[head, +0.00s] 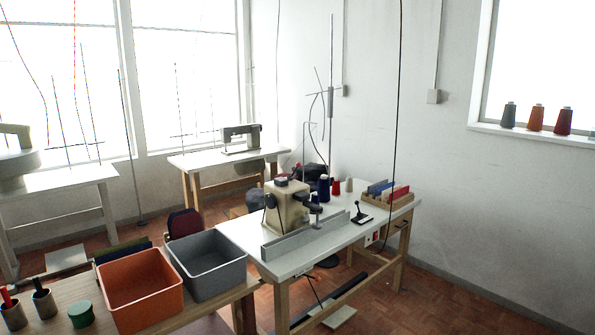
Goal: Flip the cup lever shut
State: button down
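A small black lever (358,209) with a knobbed top stands raised from a dark base (361,219) on the white machine table (290,264). It looks like the cup lever, but it is too small to be sure. It stands near the table's front right edge, right of the beige buttonhole machine (285,208). The lever is upright with a slight tilt. My gripper is not in view.
A long grey rail (305,238) runs along the table's front. Thread cones (324,187) and a wooden file rack (388,196) stand behind the lever. An orange bin (141,290) and a grey bin (208,266) sit on a wooden table at the lower left. Floor at right is clear.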

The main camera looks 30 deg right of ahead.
aim_at(299, 165)
jog(key=i, duration=0.9)
